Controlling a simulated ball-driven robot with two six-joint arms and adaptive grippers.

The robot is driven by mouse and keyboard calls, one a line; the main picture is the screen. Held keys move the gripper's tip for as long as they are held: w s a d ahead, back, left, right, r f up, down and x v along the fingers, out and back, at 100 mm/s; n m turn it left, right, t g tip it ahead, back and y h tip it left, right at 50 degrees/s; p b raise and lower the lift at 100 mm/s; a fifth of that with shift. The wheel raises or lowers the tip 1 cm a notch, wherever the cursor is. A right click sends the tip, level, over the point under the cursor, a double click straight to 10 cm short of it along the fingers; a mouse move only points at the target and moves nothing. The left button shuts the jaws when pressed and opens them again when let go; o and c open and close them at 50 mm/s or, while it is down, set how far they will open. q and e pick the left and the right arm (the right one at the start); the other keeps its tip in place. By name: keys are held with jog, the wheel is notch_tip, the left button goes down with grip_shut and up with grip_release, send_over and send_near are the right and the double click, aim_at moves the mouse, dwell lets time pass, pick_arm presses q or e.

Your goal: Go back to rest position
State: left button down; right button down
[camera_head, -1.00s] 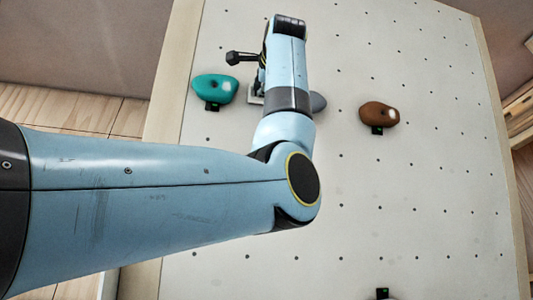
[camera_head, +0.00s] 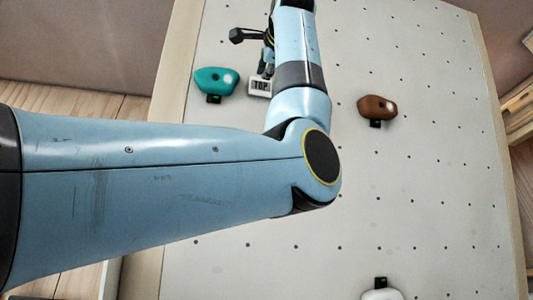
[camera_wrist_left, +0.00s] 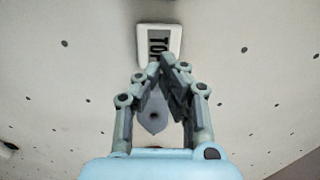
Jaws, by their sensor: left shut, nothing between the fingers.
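My left arm comes in from the left in the head view and bends up along the climbing wall (camera_head: 420,200). My left gripper (camera_head: 265,70) is mostly hidden behind its own forearm there, close to a small white "TOP" sign (camera_head: 259,88). In the left wrist view the gripper (camera_wrist_left: 158,62) is shut with its fingertips together and nothing between them. The TOP sign (camera_wrist_left: 160,42) shows just beyond the fingertips; I cannot tell whether they touch it. My right gripper is not in view.
A teal hold (camera_head: 213,81) sits on the wall left of the sign, and a brown hold (camera_head: 377,107) sits to the right. A white hold (camera_head: 382,293) is partly cut off at the bottom edge. The wall's middle right is clear.

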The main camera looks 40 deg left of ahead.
pick_arm(q)
jog(key=shift+v, duration=0.9)
